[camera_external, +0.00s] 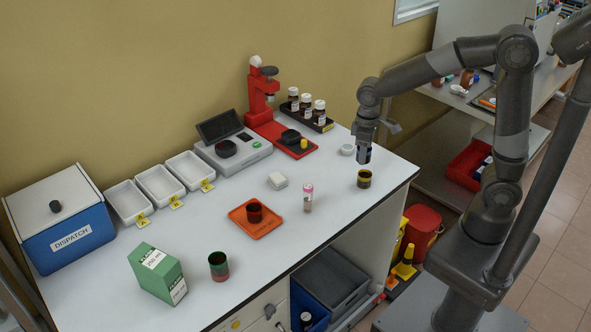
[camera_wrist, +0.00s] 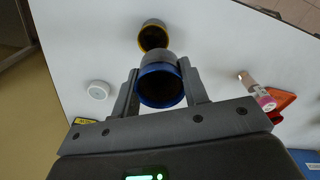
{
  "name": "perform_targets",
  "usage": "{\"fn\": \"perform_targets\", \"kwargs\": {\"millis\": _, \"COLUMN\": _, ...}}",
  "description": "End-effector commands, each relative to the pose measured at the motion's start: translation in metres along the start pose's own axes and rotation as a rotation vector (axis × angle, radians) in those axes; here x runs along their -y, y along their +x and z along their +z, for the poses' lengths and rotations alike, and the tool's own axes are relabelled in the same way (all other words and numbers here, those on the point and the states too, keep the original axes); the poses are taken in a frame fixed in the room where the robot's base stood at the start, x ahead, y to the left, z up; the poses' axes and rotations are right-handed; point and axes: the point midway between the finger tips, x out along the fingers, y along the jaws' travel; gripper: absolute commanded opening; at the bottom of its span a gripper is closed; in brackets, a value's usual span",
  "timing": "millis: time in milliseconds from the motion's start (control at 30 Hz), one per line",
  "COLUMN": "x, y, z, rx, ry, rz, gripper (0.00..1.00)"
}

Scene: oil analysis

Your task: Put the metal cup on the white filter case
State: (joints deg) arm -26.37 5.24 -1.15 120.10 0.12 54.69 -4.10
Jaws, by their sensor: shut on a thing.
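My gripper (camera_external: 366,144) is shut on a metal cup (camera_wrist: 160,82), grey with a blue rim. In the external view the held cup (camera_external: 364,156) looks dark and hangs above the right end of the table. The white filter case appears to be the small round white thing (camera_external: 347,149) on the table, just left of my gripper. It also shows in the wrist view (camera_wrist: 98,90), left of the cup and apart from it. A small white block (camera_external: 277,181) lies farther left; I cannot tell what it is.
A dark yellow-rimmed cup (camera_external: 364,180) stands just in front of my gripper. A pink-capped bottle (camera_external: 308,198) and an orange tray (camera_external: 250,228) with a red cup are farther left. A rack of brown bottles (camera_external: 318,122) and a red stand (camera_external: 262,105) are behind.

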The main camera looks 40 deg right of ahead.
Motion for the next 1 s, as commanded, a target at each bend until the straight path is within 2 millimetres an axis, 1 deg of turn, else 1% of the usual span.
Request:
{"fn": "perform_targets", "kwargs": {"millis": 167, "x": -0.026, "y": -0.008, "z": 0.000, "rx": -0.002, "ry": 0.014, "rz": 0.000, "gripper": 0.18}}
{"fn": "perform_targets", "kwargs": {"millis": 267, "x": -0.054, "y": -0.011, "z": -0.004, "rx": 0.000, "ry": 0.032, "rz": 0.000, "gripper": 0.18}}
{"fn": "perform_targets", "kwargs": {"millis": 367, "x": -0.091, "y": -0.016, "z": -0.007, "rx": -0.002, "ry": 0.052, "rz": 0.000, "gripper": 0.18}}
{"fn": "perform_targets", "kwargs": {"millis": 400, "x": -0.107, "y": -0.017, "z": -0.008, "rx": -0.001, "ry": 0.061, "rz": 0.000, "gripper": 0.18}}
{"fn": "perform_targets", "kwargs": {"millis": 467, "x": -0.131, "y": -0.020, "z": -0.007, "rx": -0.002, "ry": 0.073, "rz": 0.000, "gripper": 0.18}}
{"fn": "perform_targets", "kwargs": {"millis": 500, "x": -0.147, "y": -0.022, "z": -0.005, "rx": -0.002, "ry": 0.081, "rz": 0.000, "gripper": 0.18}}
{"fn": "perform_targets", "kwargs": {"millis": 600, "x": -0.182, "y": -0.025, "z": -0.001, "rx": -0.001, "ry": 0.096, "rz": 0.000, "gripper": 0.18}}
{"fn": "perform_targets", "kwargs": {"millis": 700, "x": -0.209, "y": -0.028, "z": 0.005, "rx": -0.001, "ry": 0.108, "rz": 0.000, "gripper": 0.18}}
{"fn": "perform_targets", "kwargs": {"millis": 800, "x": -0.229, "y": -0.030, "z": 0.010, "rx": -0.001, "ry": 0.115, "rz": 0.001, "gripper": 0.18}}
{"fn": "perform_targets", "kwargs": {"millis": 867, "x": -0.236, "y": -0.031, "z": 0.012, "rx": -0.001, "ry": 0.118, "rz": 0.000, "gripper": 0.18}}
{"fn": "perform_targets", "kwargs": {"millis": 933, "x": -0.239, "y": -0.030, "z": 0.012, "rx": 0.000, "ry": 0.118, "rz": 0.000, "gripper": 0.18}}
{"fn": "perform_targets", "kwargs": {"millis": 1000, "x": -0.238, "y": -0.027, "z": 0.007, "rx": 0.000, "ry": 0.117, "rz": 0.000, "gripper": 0.18}}
